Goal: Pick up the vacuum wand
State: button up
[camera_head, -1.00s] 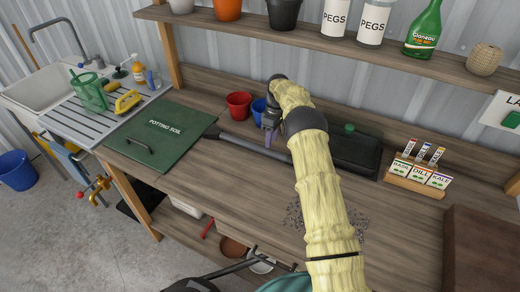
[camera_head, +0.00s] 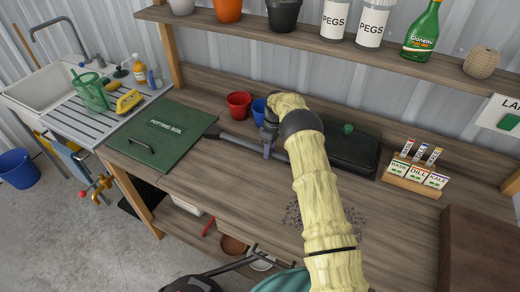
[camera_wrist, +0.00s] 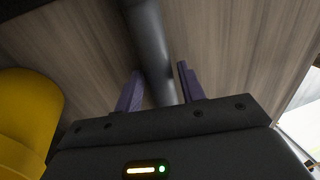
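The vacuum wand (camera_head: 238,141) is a long dark grey tube with a flat, wider head at its left end. It lies on the wooden workbench, and its right part is hidden behind my arm. My gripper (camera_head: 268,147) is at the wand's right part. In the wrist view the wand (camera_wrist: 151,40) runs down between the two purple fingers of my gripper (camera_wrist: 159,80). The fingers are apart on either side of the tube, with a gap visible at least on the right. I cannot tell whether the left finger touches it.
A green potting soil lid (camera_head: 163,138) lies left of the wand. Red (camera_head: 239,104) and blue (camera_head: 259,107) pots stand behind my gripper. A black box (camera_head: 340,150) is to the right, and a seed packet rack (camera_head: 412,184) stands further right. A shelf (camera_head: 300,38) runs above.

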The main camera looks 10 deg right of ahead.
jog(key=shift+c, duration=0.2)
jog(key=c, duration=0.8)
jog(key=shift+r, duration=0.1)
notch_tip(320, 180, up, 10)
jog(key=b, duration=0.2)
jog(key=o, duration=0.4)
jog(key=shift+c, duration=0.2)
jog(key=c, duration=0.4)
